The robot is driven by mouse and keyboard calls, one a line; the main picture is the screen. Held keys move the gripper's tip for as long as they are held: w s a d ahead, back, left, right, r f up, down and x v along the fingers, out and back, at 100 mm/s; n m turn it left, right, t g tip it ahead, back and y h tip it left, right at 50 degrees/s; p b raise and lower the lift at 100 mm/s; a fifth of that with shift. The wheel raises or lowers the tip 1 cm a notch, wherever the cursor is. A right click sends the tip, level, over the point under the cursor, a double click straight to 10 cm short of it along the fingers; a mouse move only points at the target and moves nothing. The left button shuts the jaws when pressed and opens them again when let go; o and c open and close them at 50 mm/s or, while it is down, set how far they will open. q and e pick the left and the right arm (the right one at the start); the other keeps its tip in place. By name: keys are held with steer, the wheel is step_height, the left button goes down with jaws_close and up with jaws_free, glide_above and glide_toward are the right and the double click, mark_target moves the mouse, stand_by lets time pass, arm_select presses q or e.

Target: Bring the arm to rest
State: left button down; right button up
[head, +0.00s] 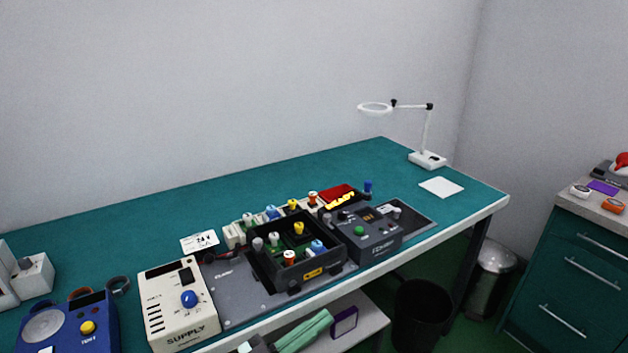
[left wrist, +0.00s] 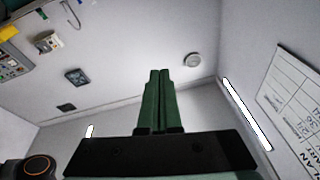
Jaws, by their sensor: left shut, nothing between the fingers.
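My left gripper (head: 326,317) shows at the bottom of the head view, in front of the bench's front edge and below the bench top. Its two green fingers lie together, with nothing between them. In the left wrist view the shut fingers (left wrist: 159,73) point up the picture toward a pale ceiling, clear of any object. The rest of my left arm is mostly out of the head view. My right gripper shows in neither view.
The green bench (head: 130,227) carries a cream supply unit (head: 180,310), a blue tester (head: 65,325), a black tray (head: 335,259) of coloured parts, a dark grey unit (head: 372,238) and a lamp (head: 428,158). A lower shelf (head: 365,322) lies near my gripper. A black bin (head: 420,310) stands right.

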arm_select(q)
steer(key=s+a+f+n+y, duration=0.25)
steer(key=a+f+y, duration=0.2)
steer(key=f, duration=0.25)
steer(key=s+a+f+n+t+y, duration=0.1)
steer(key=s+a+f+n+y, duration=0.1)
steer(key=a+f+n+y, duration=0.4)
steer(key=s+a+f+n+y, duration=0.2)
steer(key=s+a+f+y, duration=0.1)
steer(key=f, duration=0.5)
steer(key=s+a+f+g+y, duration=0.1)
steer(key=s+a+f+g, duration=0.2)
steer(key=s+f, duration=0.3)
steer(key=shift+s+a+f+n, duration=0.35)
steer(key=shift+s+f, duration=0.05)
steer(key=shift+s, duration=0.7)
